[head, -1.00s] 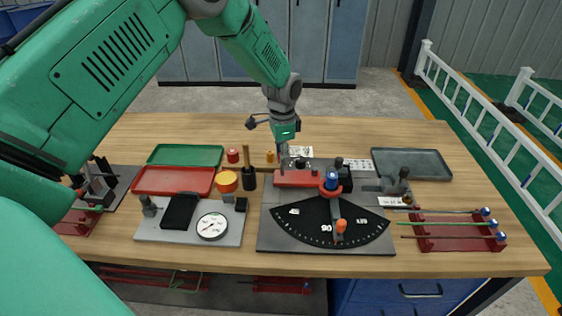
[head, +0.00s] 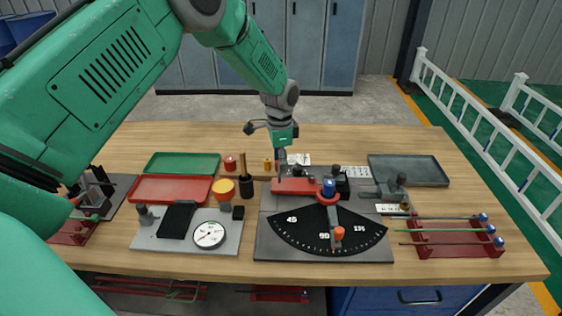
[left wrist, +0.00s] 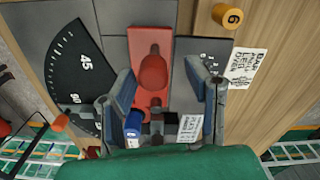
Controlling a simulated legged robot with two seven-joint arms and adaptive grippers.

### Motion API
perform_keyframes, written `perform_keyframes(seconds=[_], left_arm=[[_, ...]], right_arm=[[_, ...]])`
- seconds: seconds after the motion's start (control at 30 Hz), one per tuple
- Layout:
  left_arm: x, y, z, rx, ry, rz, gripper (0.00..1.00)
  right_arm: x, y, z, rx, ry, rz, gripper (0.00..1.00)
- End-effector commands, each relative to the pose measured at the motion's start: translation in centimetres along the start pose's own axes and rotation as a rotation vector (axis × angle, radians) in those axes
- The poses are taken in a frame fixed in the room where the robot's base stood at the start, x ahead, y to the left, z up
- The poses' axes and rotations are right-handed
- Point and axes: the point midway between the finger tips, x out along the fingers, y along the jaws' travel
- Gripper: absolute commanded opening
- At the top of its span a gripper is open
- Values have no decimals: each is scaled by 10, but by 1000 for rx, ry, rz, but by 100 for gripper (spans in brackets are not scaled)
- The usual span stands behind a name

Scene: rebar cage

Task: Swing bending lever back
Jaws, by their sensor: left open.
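The bending station has a black fan-shaped dial (head: 300,232) marked 45, 90 and 135. Its lever, with an orange knob (head: 338,233), points toward the front near the 90 mark; the knob also shows in the left wrist view (left wrist: 59,123). A blue cylinder (head: 328,187) stands at the lever's pivot end. A red block (head: 297,187) lies beside it. My left gripper (head: 281,166) is over the back left of the station, near the red block. In the left wrist view its open fingers (left wrist: 158,75) straddle the red block's image, with nothing held. Contact cannot be told. My right gripper is out of view.
Left of the station are a gauge plate (head: 160,232), a red tray (head: 172,189), a green tray (head: 183,162) and a black holder (head: 246,187). A grey tray (head: 408,170) and a red rack with rods (head: 455,236) stand to the right. Bare wood lies along the back edge.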

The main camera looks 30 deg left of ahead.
Motion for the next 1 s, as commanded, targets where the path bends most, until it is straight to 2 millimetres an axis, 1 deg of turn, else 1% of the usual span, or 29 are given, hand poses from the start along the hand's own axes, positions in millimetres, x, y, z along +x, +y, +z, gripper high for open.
perform_keyframes(seconds=[0.03,0.17,0.4,0.5,0.6,0.7,0.8,1.0], left_arm=[[-2,0,0,-1,0,0,44],[-16,0,0,-1,1,0,44],[-67,-2,-1,0,2,-2,44],[-86,-3,-2,0,2,-2,44],[-101,-3,-2,0,1,-1,44],[-111,-4,-2,0,0,1,44],[-116,-4,-2,0,0,1,44],[-117,-3,-2,0,-1,2,44]], right_arm=[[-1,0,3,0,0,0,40],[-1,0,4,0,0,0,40],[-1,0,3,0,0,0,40],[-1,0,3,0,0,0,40],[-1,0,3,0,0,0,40],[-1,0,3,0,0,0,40],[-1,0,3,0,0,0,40],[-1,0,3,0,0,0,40]])
